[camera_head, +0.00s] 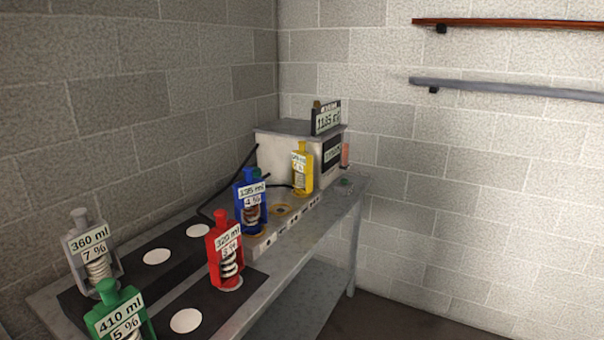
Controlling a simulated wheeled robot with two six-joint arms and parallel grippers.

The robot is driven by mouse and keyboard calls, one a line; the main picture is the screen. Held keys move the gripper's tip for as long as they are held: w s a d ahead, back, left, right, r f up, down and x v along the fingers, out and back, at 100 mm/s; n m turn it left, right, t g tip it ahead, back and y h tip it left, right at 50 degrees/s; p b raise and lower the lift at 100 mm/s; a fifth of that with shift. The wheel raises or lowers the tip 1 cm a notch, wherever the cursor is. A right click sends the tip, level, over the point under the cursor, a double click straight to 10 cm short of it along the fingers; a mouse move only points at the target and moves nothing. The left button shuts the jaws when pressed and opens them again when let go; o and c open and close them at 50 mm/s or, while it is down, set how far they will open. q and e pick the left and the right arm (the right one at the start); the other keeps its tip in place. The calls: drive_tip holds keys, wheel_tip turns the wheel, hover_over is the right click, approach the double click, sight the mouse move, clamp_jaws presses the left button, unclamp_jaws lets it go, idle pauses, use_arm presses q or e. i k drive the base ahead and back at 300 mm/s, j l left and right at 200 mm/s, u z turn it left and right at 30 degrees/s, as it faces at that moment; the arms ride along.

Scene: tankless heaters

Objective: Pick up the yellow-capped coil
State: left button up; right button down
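The yellow-capped coil (302,170) is a yellow bottle-shaped unit with a small white label. It stands upright toward the back of the metal table, in front of the light box-shaped heater unit (284,158). The label text is too small to read, and the coil itself is hard to make out. Neither of my grippers is in view.
Similar units stand on the table (262,285): blue (251,205), red (225,255), grey (92,250) and green (118,312). Dark mats with white discs (186,320) lie between them. A labelled sign (326,118) tops the box. Two wall shelves (510,90) hang right.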

sight(302, 175)
drive_tip(key=i+l, duration=0.3)
drive_tip(key=i+l+u, duration=0.1)
drive_tip(key=i+l, duration=0.25)
drive_tip(key=l, duration=0.2)
drive_tip(key=i+l, duration=0.3)
drive_tip(key=l, duration=0.15)
